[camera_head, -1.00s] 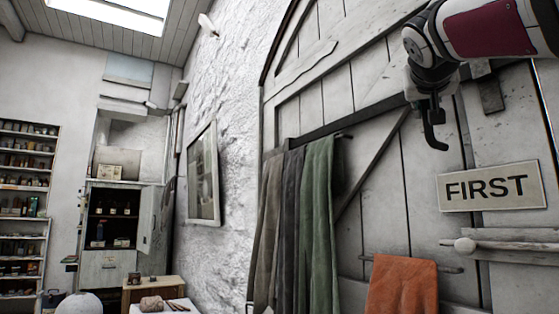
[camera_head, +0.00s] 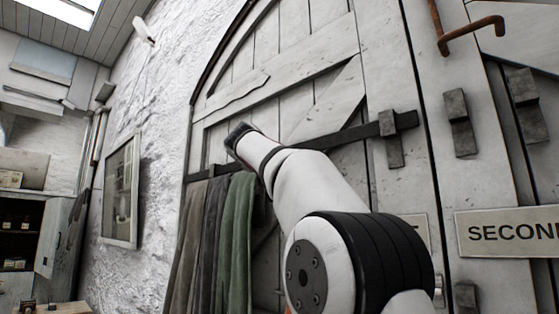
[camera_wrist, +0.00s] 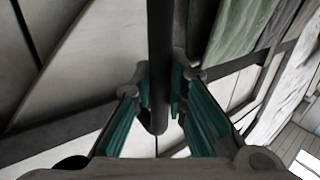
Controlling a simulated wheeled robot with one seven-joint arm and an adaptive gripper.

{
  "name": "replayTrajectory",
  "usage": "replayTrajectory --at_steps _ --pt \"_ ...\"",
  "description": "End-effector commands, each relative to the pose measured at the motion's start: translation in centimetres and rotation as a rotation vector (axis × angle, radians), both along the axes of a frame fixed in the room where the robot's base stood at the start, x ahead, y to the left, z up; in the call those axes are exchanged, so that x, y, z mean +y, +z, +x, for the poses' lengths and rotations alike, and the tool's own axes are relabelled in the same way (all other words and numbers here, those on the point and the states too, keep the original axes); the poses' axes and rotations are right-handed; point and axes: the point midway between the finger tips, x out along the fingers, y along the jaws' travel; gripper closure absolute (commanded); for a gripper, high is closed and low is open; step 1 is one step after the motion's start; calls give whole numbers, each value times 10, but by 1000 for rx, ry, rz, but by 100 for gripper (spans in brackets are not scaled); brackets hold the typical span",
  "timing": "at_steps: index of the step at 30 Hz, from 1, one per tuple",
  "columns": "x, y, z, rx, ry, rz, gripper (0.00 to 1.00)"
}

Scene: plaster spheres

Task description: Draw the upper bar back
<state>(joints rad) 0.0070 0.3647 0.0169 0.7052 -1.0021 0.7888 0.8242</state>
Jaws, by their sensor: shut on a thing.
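The upper bar (camera_head: 405,123) is a long dark bar lying across the pale plank door. Its right end shows just past a dark bracket (camera_head: 390,150) on the door, apart from another bracket (camera_head: 460,122) on the frame to the right. My arm covers the bar's middle in the head view and hides my gripper there. In the wrist view my gripper (camera_wrist: 160,100) is shut on a dark upright rod (camera_wrist: 158,50) between its teal pads. The rod looks like the bar's handle; where it joins is not clear.
Grey, dark and green cloths (camera_head: 236,245) hang on the door left of my arm. A SECOND sign (camera_head: 510,232) and a rusty hooked rod (camera_head: 470,38) are at the right. A framed picture (camera_head: 121,190) hangs on the rough white wall.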

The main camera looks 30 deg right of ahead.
Motion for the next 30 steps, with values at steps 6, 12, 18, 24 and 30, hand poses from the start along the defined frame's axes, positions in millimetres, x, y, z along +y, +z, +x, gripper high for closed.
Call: replayTrajectory --at_steps 6,12,18,24,30 --pt "6 1 12 -2 6 0 100" --pt "7 1 14 -5 8 -2 100" --pt "8 1 14 -4 9 -2 82" --pt "6 0 13 -3 6 -1 65" --pt "6 1 12 -2 3 -1 65"
